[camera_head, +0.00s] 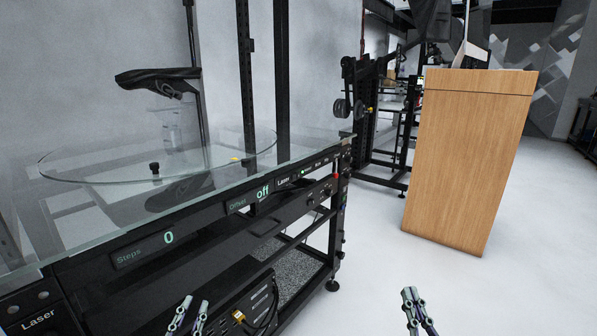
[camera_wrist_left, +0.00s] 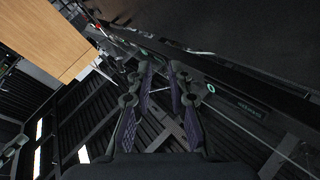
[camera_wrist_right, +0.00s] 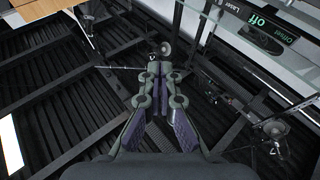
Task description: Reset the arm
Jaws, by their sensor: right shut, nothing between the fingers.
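The turntable (camera_head: 95,172) has a round glass plate on a glass-topped black bench. A dark arm-like part (camera_head: 158,77) extends over the plate from a post. The front panel (camera_head: 168,238) reads "Steps 0", and its Offset display (camera_head: 263,191) reads "off", which also shows in the right wrist view (camera_wrist_right: 262,22). My left gripper (camera_head: 192,303) is low in front of the bench, its fingers apart with nothing between them; it also shows in the left wrist view (camera_wrist_left: 161,68). My right gripper (camera_head: 411,292) is over the floor right of the bench, shut and empty.
A wooden cabinet (camera_head: 465,160) stands at the right, beyond the bench. Black equipment racks (camera_head: 375,150) stand behind the bench's far end. Cables and a black box (camera_head: 250,305) are under the bench. The pale floor before the cabinet is clear.

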